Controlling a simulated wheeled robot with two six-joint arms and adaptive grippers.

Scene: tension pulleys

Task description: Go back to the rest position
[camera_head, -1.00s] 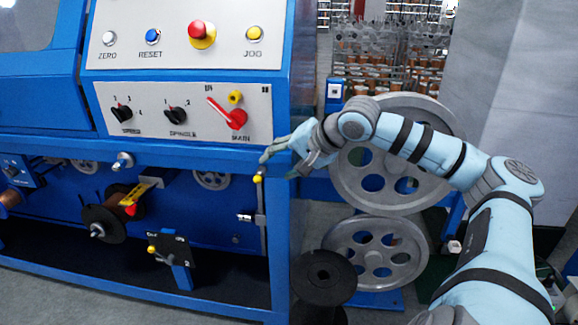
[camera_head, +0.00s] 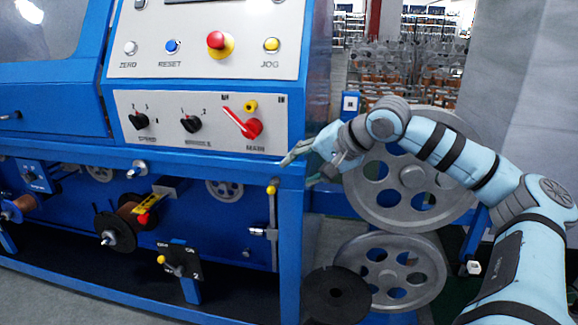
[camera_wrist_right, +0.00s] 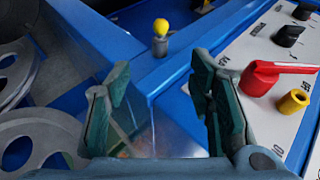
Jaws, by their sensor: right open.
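My right gripper (camera_head: 298,171) is open and empty beside the machine's right front corner. In the head view it shows just above and to the right of a lever with a yellow knob (camera_head: 271,190). In the right wrist view the two dark fingers (camera_wrist_right: 160,80) stand apart with nothing between them. A yellow knob (camera_wrist_right: 161,27) shows beyond them there, apart from the fingers. The blue machine edge lies behind the gap. My left gripper is not in view.
The control panel (camera_head: 205,118) with a red main switch (camera_head: 252,128) is left of the gripper. It also shows in the wrist view (camera_wrist_right: 258,78). Large grey pulleys (camera_head: 412,178) stand behind my right arm. A dark spool (camera_head: 335,295) stands below.

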